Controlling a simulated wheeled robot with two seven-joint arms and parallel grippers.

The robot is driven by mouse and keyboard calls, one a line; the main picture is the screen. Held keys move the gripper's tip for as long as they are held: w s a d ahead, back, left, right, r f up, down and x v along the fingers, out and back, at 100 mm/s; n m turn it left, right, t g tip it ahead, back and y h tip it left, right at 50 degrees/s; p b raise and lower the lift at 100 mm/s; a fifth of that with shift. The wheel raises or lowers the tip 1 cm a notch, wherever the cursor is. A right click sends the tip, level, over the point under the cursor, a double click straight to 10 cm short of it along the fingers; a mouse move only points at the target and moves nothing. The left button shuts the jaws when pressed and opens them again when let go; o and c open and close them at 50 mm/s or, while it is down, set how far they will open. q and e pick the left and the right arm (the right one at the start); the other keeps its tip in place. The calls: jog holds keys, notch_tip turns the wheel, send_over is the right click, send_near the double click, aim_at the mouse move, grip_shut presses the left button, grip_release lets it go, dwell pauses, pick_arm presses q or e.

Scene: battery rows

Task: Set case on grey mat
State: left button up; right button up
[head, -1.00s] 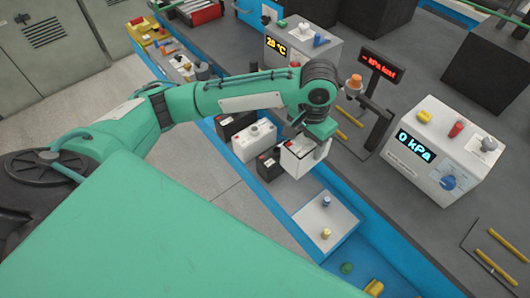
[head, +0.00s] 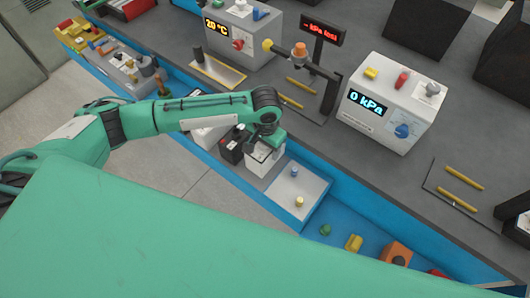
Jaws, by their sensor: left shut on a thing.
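The case, a white box with a dark top edge (head: 260,161), is in the head view at the end of a row of batteries. My left gripper (head: 267,143) is above it and shut on it, and the fingers partly hide its top. A black battery (head: 234,146) stands just left of it. A light grey square plate (head: 292,181) with a blue and a yellow knob lies right of the case. A dark grey mat (head: 480,201) with two yellow bars lies on the bench at the right. I cannot tell which surface is the grey mat. My right gripper is not in view.
A white box reading 0 kPa (head: 390,105) and a red-lit display on a post (head: 322,29) stand on the bench. A 20 °C box (head: 240,35) stands farther back. Small coloured parts, including a yellow block (head: 353,243), lie in the blue trough.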

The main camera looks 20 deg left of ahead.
pick_arm(q)
jog(key=shift+f, duration=2.25)
jog(key=shift+f, duration=0.1)
jog(key=o, duration=1.2)
jog(key=shift+c, duration=0.2)
notch_tip(320, 180, up, 12)
jog(key=shift+r+b, duration=0.15)
jog(key=shift+b, duration=0.15)
jog(key=shift+s, duration=0.1)
